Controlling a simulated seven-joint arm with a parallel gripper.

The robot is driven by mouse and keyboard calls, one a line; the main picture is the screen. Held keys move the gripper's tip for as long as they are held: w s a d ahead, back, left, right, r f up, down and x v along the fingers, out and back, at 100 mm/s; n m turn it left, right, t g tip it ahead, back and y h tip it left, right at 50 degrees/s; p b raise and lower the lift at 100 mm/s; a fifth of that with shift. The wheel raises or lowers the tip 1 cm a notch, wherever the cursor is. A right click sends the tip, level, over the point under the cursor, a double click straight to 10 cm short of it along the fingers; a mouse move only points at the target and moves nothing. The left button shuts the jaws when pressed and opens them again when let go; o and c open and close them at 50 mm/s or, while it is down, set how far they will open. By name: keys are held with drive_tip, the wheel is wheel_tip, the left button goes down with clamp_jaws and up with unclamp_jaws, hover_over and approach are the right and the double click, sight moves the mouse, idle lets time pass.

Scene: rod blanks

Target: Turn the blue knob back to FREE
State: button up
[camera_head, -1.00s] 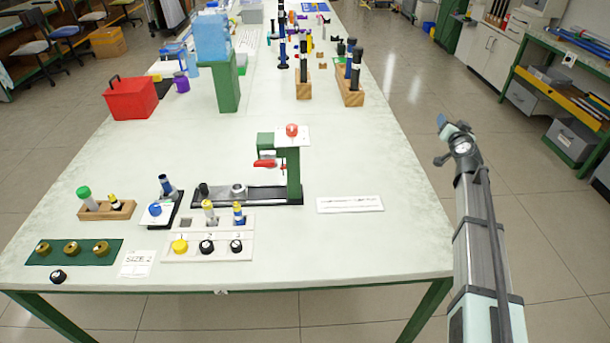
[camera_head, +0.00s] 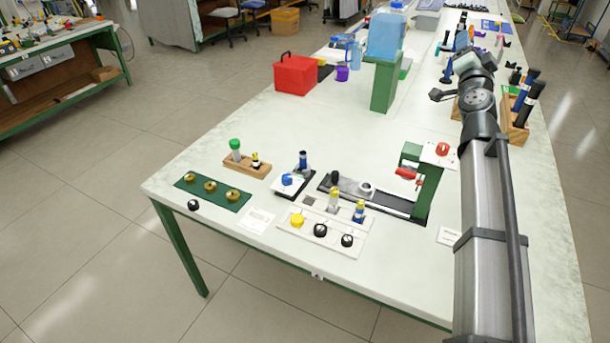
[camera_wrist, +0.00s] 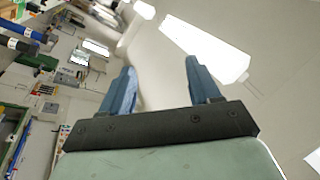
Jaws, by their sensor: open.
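The blue knob (camera_head: 287,180) sits on a small white-topped fixture (camera_head: 283,190) with a black base, near the middle front of the table in the head view. A dark and blue rod stands upright at the back of that fixture. Any FREE marking is too small to read. In the wrist view my gripper (camera_wrist: 158,85) has its two blue fingers wide apart with nothing between them. It points away from the table items, toward the room. In the head view my arm rises at the right, and its fingers are hidden or unclear there.
Right of the knob stands a green press (camera_head: 428,190) with a red handle. In front is a white board (camera_head: 315,232) with yellow and black knobs. A wooden rack (camera_head: 246,170) and a green tray (camera_head: 213,193) with brass rings lie left. A red box (camera_head: 296,75) stands behind.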

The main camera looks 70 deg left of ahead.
drive_tip(key=s+a+f+n+g+y, duration=0.1)
drive_tip(key=s+a+n+g, duration=0.45)
drive_tip(key=s+a, duration=0.4)
drive_tip(key=n+g+h, duration=0.7)
drive_tip(key=n+h, duration=0.5)
drive_tip(key=h, duration=0.2)
hover_over(287, 177)
drive_tip(key=d, duration=0.6)
wheel_tip(287, 177, down, 26)
drive_tip(key=shift+m, duration=0.25)
drive_tip(key=x, duration=1.3)
drive_tip(key=shift+w+a+f, duration=0.2)
drive_tip(key=shift+w+f, duration=0.05)
drive_tip(key=shift+w, duration=0.2)
drive_tip(key=c, duration=1)
drive_tip(key=shift+c, duration=0.2)
